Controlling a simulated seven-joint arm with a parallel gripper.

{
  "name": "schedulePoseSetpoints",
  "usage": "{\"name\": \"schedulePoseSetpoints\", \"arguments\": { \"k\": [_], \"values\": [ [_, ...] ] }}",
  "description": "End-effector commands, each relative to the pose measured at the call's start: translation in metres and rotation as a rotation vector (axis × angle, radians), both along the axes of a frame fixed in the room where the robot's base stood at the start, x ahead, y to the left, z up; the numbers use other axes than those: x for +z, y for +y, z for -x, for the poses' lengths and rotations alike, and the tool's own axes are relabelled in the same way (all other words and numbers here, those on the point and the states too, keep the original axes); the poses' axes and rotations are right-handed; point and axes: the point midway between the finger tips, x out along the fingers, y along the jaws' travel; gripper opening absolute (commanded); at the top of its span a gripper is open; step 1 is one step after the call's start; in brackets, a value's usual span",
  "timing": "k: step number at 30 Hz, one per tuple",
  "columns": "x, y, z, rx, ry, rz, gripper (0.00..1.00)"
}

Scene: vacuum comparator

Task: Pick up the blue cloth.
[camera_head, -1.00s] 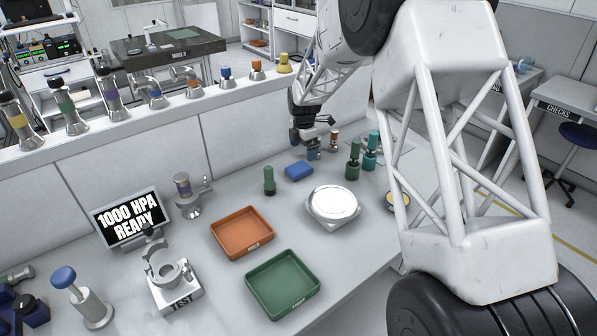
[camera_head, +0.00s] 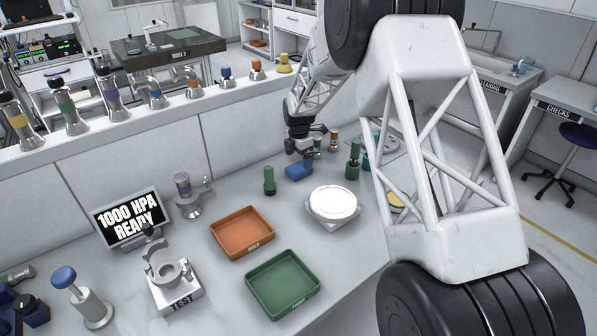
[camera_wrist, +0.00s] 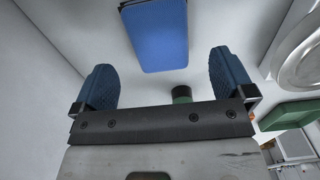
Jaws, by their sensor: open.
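The blue cloth (camera_head: 298,172) is a small folded pad lying on the white bench, and it shows as a blue rectangle in the wrist view (camera_wrist: 157,36). My gripper (camera_head: 303,155) is just above and behind it in the head view. In the wrist view my gripper (camera_wrist: 164,80) has its two blue fingertips spread wide, with nothing between them. The cloth lies beyond the fingertips, roughly centred between them, and appears apart from them.
A green-capped cylinder (camera_head: 269,181) stands left of the cloth. A round white plate device (camera_head: 333,203) is in front, and another green cylinder (camera_head: 353,160) is at right. An orange tray (camera_head: 243,250) and green tray (camera_head: 283,308) lie nearer.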

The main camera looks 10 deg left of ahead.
Motion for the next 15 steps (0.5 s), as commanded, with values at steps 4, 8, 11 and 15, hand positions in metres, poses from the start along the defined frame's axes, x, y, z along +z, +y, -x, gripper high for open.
{"name": "schedulePoseSetpoints", "arguments": {
  "k": [4,8,11,15],
  "values": [
    [-0.0020,0.0001,-0.0001,0.000,0.000,0.000,1.00],
    [-0.0020,0.0000,0.0000,0.000,0.000,0.000,1.00],
    [-0.0028,0.0000,0.0000,0.000,0.000,0.000,1.00],
    [-0.0099,0.0001,0.0002,0.000,0.002,0.001,1.00]
  ]
}}
